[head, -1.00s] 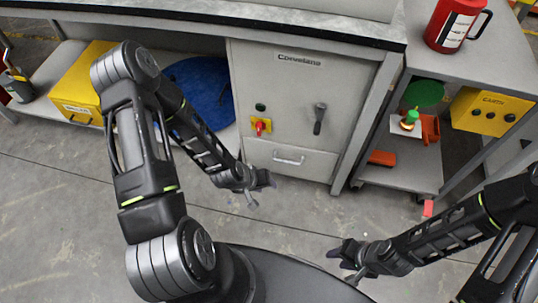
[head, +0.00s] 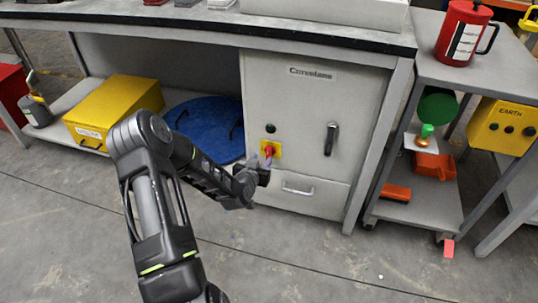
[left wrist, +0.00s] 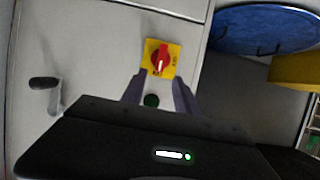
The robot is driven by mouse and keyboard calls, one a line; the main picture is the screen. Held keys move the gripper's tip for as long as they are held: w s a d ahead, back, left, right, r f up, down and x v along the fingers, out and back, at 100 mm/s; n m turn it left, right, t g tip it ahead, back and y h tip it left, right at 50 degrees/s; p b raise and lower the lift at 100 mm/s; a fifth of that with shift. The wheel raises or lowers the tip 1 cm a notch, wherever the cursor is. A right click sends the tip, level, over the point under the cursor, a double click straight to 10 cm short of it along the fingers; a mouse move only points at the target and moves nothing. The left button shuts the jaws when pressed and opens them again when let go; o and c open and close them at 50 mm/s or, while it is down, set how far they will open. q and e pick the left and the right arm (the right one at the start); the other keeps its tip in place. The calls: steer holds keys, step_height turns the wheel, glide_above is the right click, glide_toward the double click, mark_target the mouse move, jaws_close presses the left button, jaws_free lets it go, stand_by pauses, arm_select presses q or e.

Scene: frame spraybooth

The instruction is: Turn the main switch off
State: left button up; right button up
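The main switch is a red rotary knob (head: 268,150) on a yellow plate (head: 277,149), on the front of a grey cabinet (head: 310,110). In the left wrist view the red knob (left wrist: 160,58) is just beyond and between my fingertips, with the plate visible around it. My left gripper (head: 266,168) is in front of the cabinet, close to the switch and partly covering its lower part in the head view. Its fingers (left wrist: 158,80) are open with nothing between them; contact with the knob cannot be made out. My right gripper is out of view.
A dark green button (head: 271,128) sits above the switch. A dark lever handle (head: 331,139) is to its right, and a drawer handle (head: 298,189) is below. A yellow box (head: 115,105) and a blue disc (head: 205,125) lie on the left shelf. Floor in front is clear.

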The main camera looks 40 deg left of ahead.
mark_target(268, 152)
arm_select(q)
steer(key=shift+w+f, duration=0.1)
steer(key=b+x, duration=0.2)
steer(key=x, duration=0.4)
steer(key=shift+w+f, duration=0.15)
steer(key=shift+w+a+f, duration=0.15)
steer(key=shift+w+a, duration=0.15)
steer(key=shift+w, duration=0.3)
steer(key=shift+c, duration=0.6)
jaws_close()
